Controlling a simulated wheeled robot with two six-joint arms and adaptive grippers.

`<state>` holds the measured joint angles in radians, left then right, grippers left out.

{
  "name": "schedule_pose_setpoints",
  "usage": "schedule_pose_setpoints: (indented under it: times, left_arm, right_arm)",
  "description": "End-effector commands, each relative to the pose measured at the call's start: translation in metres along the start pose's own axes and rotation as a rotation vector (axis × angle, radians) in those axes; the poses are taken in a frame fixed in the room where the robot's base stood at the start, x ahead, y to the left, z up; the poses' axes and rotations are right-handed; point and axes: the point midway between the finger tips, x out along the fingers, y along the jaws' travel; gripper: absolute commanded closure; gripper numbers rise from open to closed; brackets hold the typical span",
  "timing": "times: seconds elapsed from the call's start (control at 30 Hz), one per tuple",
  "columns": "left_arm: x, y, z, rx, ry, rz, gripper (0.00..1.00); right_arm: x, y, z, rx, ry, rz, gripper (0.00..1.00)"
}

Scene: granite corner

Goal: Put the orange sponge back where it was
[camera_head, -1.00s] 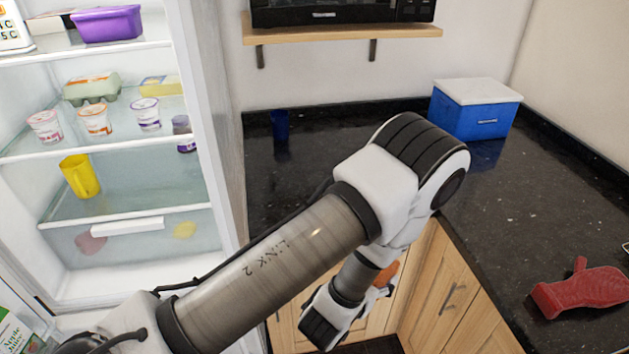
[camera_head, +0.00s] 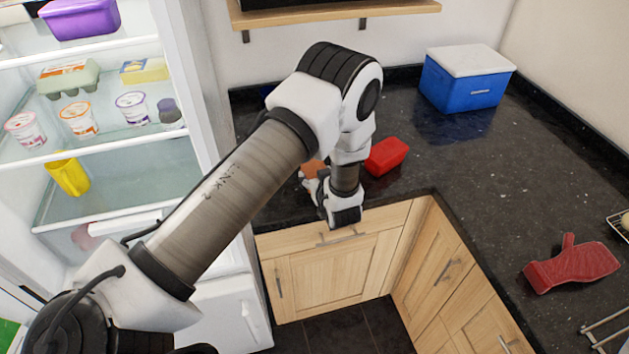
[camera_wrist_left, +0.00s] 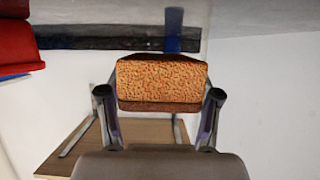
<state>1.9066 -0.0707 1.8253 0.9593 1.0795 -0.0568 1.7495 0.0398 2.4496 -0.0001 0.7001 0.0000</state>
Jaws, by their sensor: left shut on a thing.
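The orange sponge (camera_head: 312,168) shows in the head view just left of my left wrist, at the counter's front edge. My left gripper (camera_head: 311,182) is partly hidden by my own arm there. In the left wrist view the porous orange sponge (camera_wrist_left: 160,82) with a brown layer sits between the two fingers of my left gripper (camera_wrist_left: 160,94), which is shut on it. I cannot tell whether the sponge touches the counter. My right gripper is not in view.
A red container (camera_head: 386,155) stands on the dark counter (camera_head: 460,150) right of my left wrist. A blue cooler (camera_head: 465,85) stands at the back right, a red oven mitt (camera_head: 572,265) farther front. The open fridge (camera_head: 190,110) is left. A wooden shelf (camera_head: 330,18) hangs above.

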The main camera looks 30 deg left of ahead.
Motion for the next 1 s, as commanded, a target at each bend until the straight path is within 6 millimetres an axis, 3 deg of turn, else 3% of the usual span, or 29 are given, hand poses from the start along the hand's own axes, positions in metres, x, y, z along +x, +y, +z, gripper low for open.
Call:
schedule_pose_setpoints:
  times: [0.1,0.2,0.33,0.43,0.77,0.8,0.87,1.0]
  left_arm:
    - [0.028,0.004,-0.007,-0.004,0.002,0.000,0.59]
    - [0.038,0.006,-0.010,-0.001,0.000,0.001,0.59]
    - [0.048,0.006,0.010,0.003,-0.001,0.001,0.59]
    - [0.053,0.006,0.021,0.002,0.000,0.002,0.59]
    - [0.053,0.006,0.023,0.002,0.000,0.002,0.59]
    - [0.053,0.007,0.022,0.002,0.001,0.002,0.30]
    - [0.053,0.007,0.021,0.002,0.001,0.002,0.12]
    - [0.053,0.006,0.021,0.002,0.001,0.002,0.12]
  right_arm:
    - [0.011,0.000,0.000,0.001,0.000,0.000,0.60]
    - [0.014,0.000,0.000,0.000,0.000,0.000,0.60]
    - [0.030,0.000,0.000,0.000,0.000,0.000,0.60]
    - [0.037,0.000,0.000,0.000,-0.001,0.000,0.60]
    - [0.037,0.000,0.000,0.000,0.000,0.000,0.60]
    - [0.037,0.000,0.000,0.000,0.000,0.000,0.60]
    - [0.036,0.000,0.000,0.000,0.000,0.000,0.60]
    - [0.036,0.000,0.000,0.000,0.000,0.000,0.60]
